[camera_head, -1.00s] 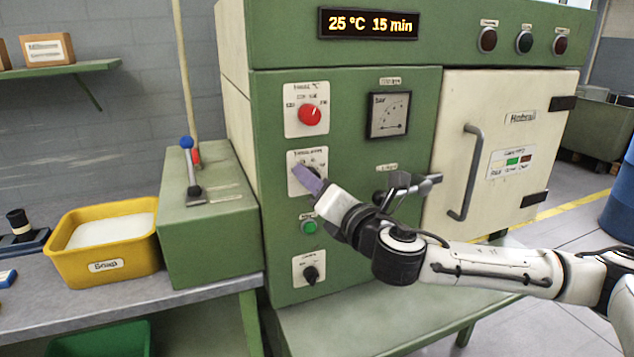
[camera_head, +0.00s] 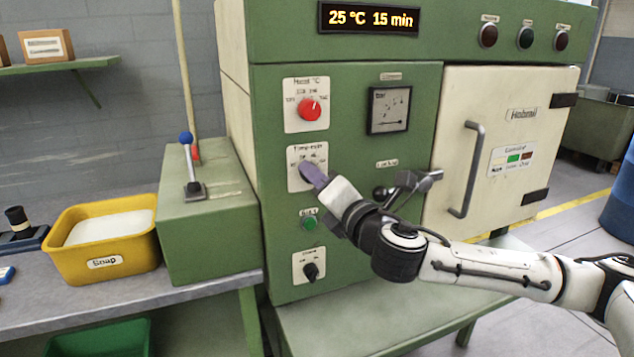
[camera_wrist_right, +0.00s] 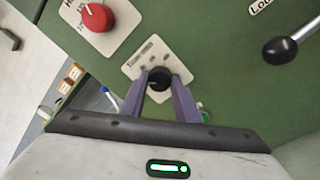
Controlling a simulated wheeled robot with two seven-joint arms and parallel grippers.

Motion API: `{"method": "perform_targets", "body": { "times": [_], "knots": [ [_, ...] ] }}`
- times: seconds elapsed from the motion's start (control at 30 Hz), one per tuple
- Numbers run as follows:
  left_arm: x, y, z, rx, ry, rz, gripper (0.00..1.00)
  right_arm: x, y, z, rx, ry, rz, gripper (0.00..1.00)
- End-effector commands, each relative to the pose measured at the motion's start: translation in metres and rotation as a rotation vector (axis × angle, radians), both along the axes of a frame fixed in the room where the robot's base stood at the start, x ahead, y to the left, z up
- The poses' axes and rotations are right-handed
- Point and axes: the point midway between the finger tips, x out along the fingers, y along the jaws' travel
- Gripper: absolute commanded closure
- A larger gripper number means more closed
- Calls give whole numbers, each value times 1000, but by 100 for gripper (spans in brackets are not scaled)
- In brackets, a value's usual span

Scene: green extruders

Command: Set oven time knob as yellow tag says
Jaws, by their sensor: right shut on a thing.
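The green oven (camera_head: 285,235) has a display (camera_head: 368,18) reading 25 °C 15 min. The black time knob (camera_wrist_right: 159,79) sits on a white plate (camera_head: 299,153) below the red heat knob (camera_head: 309,110), which also shows in the right wrist view (camera_wrist_right: 97,17). My right gripper (camera_head: 308,172) is at the time knob. In the right wrist view its purple fingers (camera_wrist_right: 159,84) are shut on the knob from both sides and hide part of it. The knob's pointer is too small to read. No yellow tag is in view. My left gripper is not in view.
A locking lever (camera_head: 412,183) sticks out right of my right gripper. A green button (camera_head: 309,223) and a black knob (camera_head: 311,271) are below. The oven door handle (camera_head: 469,170) is further right. A yellow soap bin (camera_head: 105,264) stands at left.

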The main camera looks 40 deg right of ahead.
Motion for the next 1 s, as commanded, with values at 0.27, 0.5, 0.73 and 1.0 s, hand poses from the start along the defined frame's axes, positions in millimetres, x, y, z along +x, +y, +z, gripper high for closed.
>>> {"method": "perform_targets", "body": {
  "times": [0.27, 0.5, 0.73, 1.0],
  "knots": [
    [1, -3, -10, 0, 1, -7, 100, 0, 1, -4, 249, -58, 0, 94],
    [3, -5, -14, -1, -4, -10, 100, 0, 1, -4, 472, -110, 0, 94],
    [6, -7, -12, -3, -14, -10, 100, 0, 1, -4, 686, -162, 0, 94],
    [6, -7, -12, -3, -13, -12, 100, 0, 2, -3, 938, -222, -1, 94]
  ]
}}
